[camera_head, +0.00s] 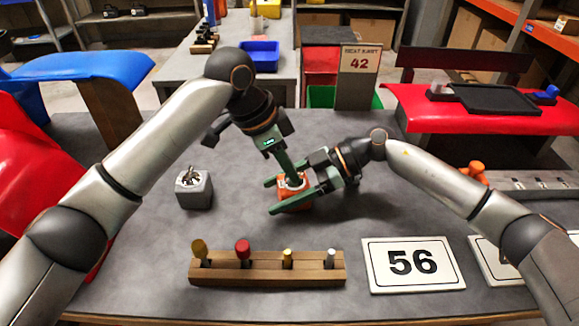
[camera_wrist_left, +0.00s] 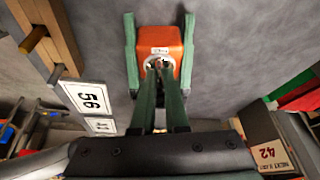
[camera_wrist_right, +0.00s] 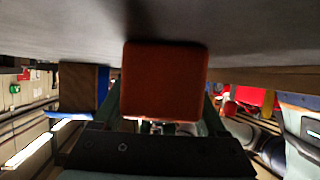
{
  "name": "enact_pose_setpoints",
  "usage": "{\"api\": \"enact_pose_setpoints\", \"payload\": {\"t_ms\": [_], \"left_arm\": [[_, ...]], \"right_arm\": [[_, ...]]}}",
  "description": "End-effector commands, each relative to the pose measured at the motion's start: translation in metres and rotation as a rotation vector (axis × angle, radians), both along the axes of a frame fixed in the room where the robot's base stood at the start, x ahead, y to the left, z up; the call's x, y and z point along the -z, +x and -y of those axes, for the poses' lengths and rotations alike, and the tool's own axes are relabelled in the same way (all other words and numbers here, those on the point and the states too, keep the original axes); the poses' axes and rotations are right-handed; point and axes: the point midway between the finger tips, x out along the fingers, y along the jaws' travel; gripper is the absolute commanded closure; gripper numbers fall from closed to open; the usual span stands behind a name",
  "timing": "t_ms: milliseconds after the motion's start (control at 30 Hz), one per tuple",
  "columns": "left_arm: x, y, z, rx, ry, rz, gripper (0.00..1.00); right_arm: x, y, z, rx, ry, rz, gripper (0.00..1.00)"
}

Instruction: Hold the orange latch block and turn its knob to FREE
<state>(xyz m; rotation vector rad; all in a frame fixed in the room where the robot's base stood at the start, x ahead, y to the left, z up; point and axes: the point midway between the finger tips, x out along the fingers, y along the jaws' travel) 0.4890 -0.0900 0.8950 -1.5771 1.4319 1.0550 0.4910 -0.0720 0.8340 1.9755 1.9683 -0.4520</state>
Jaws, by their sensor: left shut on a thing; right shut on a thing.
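The orange latch block (camera_head: 285,203) sits on the grey table in the head view. It also shows from above in the left wrist view (camera_wrist_left: 167,34), with a small white label whose words are too small to read. It shows close up in the right wrist view (camera_wrist_right: 165,80). My right gripper (camera_head: 271,197) comes in from the right, shut on the block with a green finger along each side. My left gripper (camera_wrist_left: 158,66) reaches down from above, its fingertips close together on the knob at the block's top. The fingers mostly hide the knob, so its setting cannot be read.
A grey block with a metal top piece (camera_head: 194,190) stands to the left. A wooden rack (camera_head: 267,278) with several coloured pegs and a white "56" card (camera_head: 412,265) lie along the front. An orange object (camera_head: 474,172) is at the right. Table behind the grey block is clear.

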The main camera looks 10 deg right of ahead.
Motion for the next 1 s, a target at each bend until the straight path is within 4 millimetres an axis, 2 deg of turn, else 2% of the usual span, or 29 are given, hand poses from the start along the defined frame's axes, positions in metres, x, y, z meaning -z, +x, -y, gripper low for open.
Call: {"api": "enact_pose_setpoints", "payload": {"t_ms": [300,800,833,933,1000], "left_arm": [[-0.0007,0.0005,0.0003,0.104,-0.001,0.001,1.0],[-0.0007,0.0005,0.0002,0.119,-0.001,0.001,1.0],[-0.0007,0.0005,0.0002,0.119,-0.001,0.001,0.85],[-0.0006,0.0006,0.0001,0.119,-0.001,0.001,0.75],[-0.0005,0.0007,0.0001,0.118,-0.001,0.001,0.75]], "right_arm": [[0.0007,0.0002,0.0007,0.001,-0.002,0.0,0.93],[0.0007,0.0002,0.0007,0.001,-0.002,0.0,0.93],[0.0008,0.0002,0.0007,0.001,-0.002,0.0,0.93],[0.0007,0.0002,0.0008,0.001,-0.002,0.0,0.93],[0.0007,0.0002,0.0007,0.001,-0.002,0.0,0.93]]}}
